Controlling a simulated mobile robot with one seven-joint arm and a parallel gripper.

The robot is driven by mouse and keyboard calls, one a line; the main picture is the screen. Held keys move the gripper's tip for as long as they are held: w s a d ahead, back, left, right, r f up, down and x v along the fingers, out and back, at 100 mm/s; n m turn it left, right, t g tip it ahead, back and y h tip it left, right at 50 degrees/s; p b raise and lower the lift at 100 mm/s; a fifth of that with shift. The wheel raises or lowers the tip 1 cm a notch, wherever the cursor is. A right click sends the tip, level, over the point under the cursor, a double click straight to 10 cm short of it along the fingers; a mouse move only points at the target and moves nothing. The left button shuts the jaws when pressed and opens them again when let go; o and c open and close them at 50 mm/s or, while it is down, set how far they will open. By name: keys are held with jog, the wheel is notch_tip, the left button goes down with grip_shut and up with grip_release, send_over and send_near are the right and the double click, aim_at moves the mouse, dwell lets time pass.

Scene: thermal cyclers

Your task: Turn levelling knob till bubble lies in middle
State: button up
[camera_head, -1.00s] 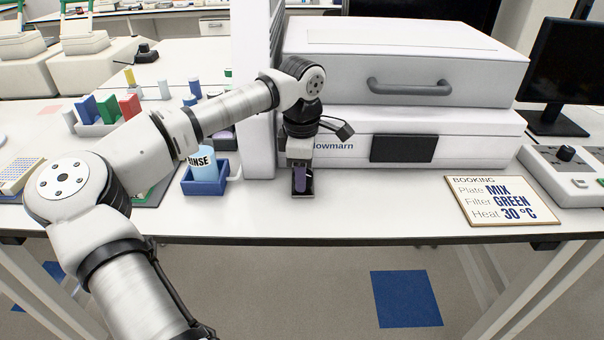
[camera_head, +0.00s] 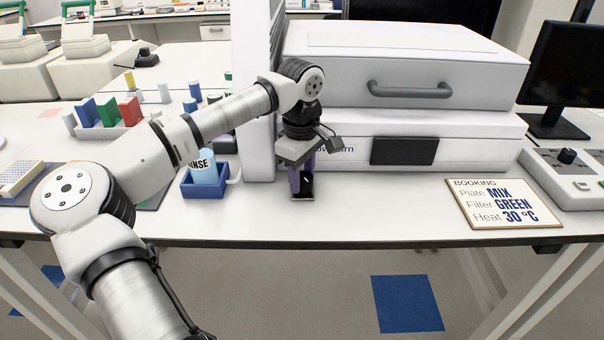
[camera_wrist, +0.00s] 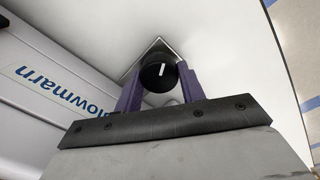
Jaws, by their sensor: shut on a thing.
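The levelling knob (camera_wrist: 158,74) is round and black with a white pointer line. It sits on a small dark-edged plate (camera_wrist: 157,47) on the white bench. My gripper (camera_wrist: 160,84) points down with its purple fingers shut on the knob, one on each side. In the head view my gripper (camera_head: 301,184) is at the bench beside the front left corner of the white Plowmarn instrument (camera_head: 405,65). The knob (camera_head: 307,181) shows there partly behind a finger. No bubble can be made out in either view.
A blue holder (camera_head: 205,190) with a RINSE bottle (camera_head: 204,167) stands close to the left of my gripper. A booking sign (camera_head: 502,203) lies to the right. The bench between sign and gripper is clear. The bench's front edge is near.

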jog(key=o, duration=1)
jog(key=shift+c, duration=0.2)
notch_tip(320, 180, up, 14)
jog(key=b, duration=0.1)
jog(key=shift+s, duration=0.1)
